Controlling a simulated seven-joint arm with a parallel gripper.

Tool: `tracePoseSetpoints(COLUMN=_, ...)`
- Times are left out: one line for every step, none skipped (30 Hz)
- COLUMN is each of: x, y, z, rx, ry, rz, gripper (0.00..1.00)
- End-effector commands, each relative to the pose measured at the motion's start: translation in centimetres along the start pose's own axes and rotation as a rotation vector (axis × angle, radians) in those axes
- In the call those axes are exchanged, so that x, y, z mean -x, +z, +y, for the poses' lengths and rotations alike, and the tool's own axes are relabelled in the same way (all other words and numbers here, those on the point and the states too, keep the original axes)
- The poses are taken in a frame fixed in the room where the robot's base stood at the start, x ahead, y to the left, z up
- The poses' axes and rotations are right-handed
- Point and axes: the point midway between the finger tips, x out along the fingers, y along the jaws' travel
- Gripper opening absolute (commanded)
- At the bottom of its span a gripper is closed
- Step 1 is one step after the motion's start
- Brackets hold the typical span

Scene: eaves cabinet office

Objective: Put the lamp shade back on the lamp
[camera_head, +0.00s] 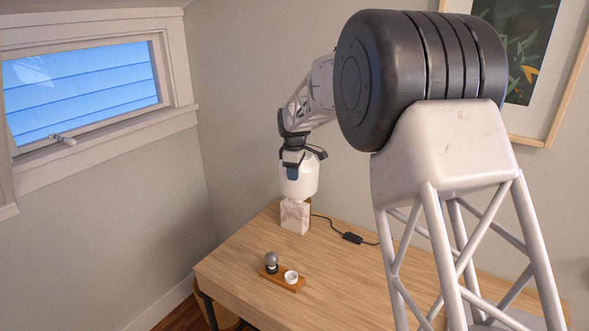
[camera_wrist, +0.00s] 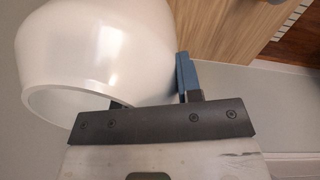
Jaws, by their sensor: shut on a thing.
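The white lamp shade (camera_head: 299,182) is right above the lamp base (camera_head: 295,215), a pale marbled block on the wooden desk. In the head view the shade's lower edge meets the top of the block; I cannot tell whether it is seated or just above. My gripper (camera_head: 292,168) is at the upper part of the shade, shut on its wall. In the wrist view the shade (camera_wrist: 95,50) fills the upper left, with its open rim facing the camera. One blue finger pad of my gripper (camera_wrist: 155,98) shows outside the shade; the other finger is mostly hidden.
The desk (camera_head: 350,265) holds a small wooden tray (camera_head: 272,276) with a grey round-topped object (camera_head: 271,260) and a white cup (camera_head: 291,277). A black cord with a switch (camera_head: 352,238) runs from the base. A window is at left, a framed picture at right.

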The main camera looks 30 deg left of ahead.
Motion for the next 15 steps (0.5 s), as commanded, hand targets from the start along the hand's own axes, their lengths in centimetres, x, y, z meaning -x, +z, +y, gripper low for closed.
tracePoseSetpoints(x=-0.2, y=0.0, z=0.0, rx=0.0, ry=0.0, rz=0.0, gripper=0.0)
tracePoseSetpoints(x=-0.3, y=0.0, z=0.0, rx=0.0, ry=0.0, rz=0.0, gripper=0.0)
tracePoseSetpoints(x=-0.5, y=0.0, z=0.0, rx=0.0, ry=0.0, rz=0.0, gripper=0.0)
tracePoseSetpoints(x=-0.6, y=0.0, z=0.0, rx=0.0, ry=0.0, rz=0.0, gripper=0.0)
tracePoseSetpoints(x=-0.7, y=0.0, z=0.0, rx=0.0, ry=0.0, rz=0.0, gripper=0.0)
tracePoseSetpoints(x=-0.8, y=0.0, z=0.0, rx=0.0, ry=0.001, rz=0.0, gripper=0.0)
tracePoseSetpoints(x=-0.9, y=0.0, z=0.0, rx=0.0, ry=0.001, rz=0.0, gripper=0.0)
tracePoseSetpoints(x=-1.0, y=0.0, z=0.0, rx=0.0, ry=0.001, rz=0.0, gripper=0.0)
tracePoseSetpoints(x=-1.2, y=0.0, z=0.0, rx=0.0, ry=0.001, rz=0.0, gripper=0.0)
tracePoseSetpoints(x=-1.2, y=0.0, z=0.0, rx=0.0, ry=0.001, rz=0.001, gripper=0.0)
tracePoseSetpoints(x=-1.3, y=0.0, z=0.0, rx=0.0, ry=0.001, rz=0.001, gripper=0.0)
tracePoseSetpoints(x=-1.4, y=0.0, z=0.0, rx=0.0, ry=0.001, rz=0.001, gripper=0.0)
tracePoseSetpoints(x=-1.5, y=0.0, z=0.0, rx=0.0, ry=0.001, rz=0.001, gripper=0.0)
tracePoseSetpoints(x=-1.6, y=0.0, z=-0.1, rx=0.0, ry=0.001, rz=0.001, gripper=0.0)
tracePoseSetpoints(x=-1.6, y=0.0, z=-0.1, rx=0.0, ry=0.001, rz=0.001, gripper=0.0)
